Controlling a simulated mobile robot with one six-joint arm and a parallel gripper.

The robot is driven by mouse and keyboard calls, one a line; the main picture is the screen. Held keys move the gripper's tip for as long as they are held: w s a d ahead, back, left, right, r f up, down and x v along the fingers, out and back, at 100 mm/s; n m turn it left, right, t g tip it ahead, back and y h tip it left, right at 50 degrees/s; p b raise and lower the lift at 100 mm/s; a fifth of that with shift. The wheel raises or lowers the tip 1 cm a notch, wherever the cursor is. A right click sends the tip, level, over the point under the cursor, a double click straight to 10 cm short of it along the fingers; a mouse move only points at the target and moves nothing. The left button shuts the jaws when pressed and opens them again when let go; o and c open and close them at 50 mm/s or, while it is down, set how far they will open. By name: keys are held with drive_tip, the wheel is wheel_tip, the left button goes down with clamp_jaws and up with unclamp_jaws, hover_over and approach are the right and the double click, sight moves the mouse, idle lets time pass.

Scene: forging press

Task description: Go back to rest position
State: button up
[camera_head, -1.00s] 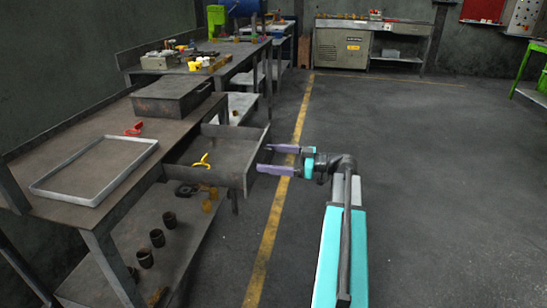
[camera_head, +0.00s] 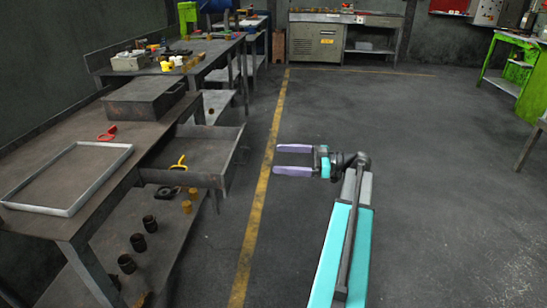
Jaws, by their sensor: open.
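My gripper (camera_head: 282,159) is open and empty, with its two purple fingers spread apart and pointing left. It hangs over the floor to the right of the pulled-out drawer (camera_head: 224,176), clear of it. My teal and grey arm reaches up from the bottom of the view behind it. The drawer holds a yellow clamp-like object (camera_head: 179,163), which lies apart from my gripper.
The workbench (camera_head: 95,189) on the left bears a metal box (camera_head: 146,96), a red object (camera_head: 107,133) and a grey frame (camera_head: 70,209). Several dark cups stand on its lower shelf. A green table (camera_head: 519,75) stands at right. The floor between is clear.

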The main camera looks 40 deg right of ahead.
drive_tip(key=shift+s+d, duration=0.45)
drive_tip(key=shift+s, duration=0.05)
drive_tip(key=w+a+f+m+g+p, duration=0.2)
drive_tip(key=w+a+f+g+p, duration=0.1)
drive_tip(key=a+f, duration=0.35)
drive_tip(key=w+a+f+m+g+p, duration=0.2)
drive_tip(key=w+a+f, duration=0.1)
drive_tip(key=a+f, duration=0.4)
drive_tip(key=s+a+f+m+g+h+p, duration=0.1)
drive_tip(key=a+f+m+g+p, duration=0.15)
drive_tip(key=a+f, duration=0.45)
drive_tip(key=s+a+f+m+g+h+p, duration=0.1)
drive_tip(key=s+a+f+g+p, duration=0.2)
drive_tip(key=a, duration=0.7)
drive_tip(key=s+a+f+g+h+p, duration=0.3)
drive_tip(key=s+a+f+g+p, duration=0.15)
drive_tip(key=s+a+f, duration=0.5)
drive_tip(key=s+a+f+g+h+p, duration=0.1)
drive_tip(key=s+g+h+p, duration=0.1)
drive_tip(key=s, duration=0.5)
drive_tip(key=s+a+f+g+h+p, duration=0.2)
drive_tip(key=s+h+p, duration=0.2)
drive_tip(key=s, duration=0.4)
drive_tip(key=shift+s+a+m+h, duration=0.15)
drive_tip(key=shift+m+h, duration=0.2)
drive_tip(key=shift+h, duration=0.05)
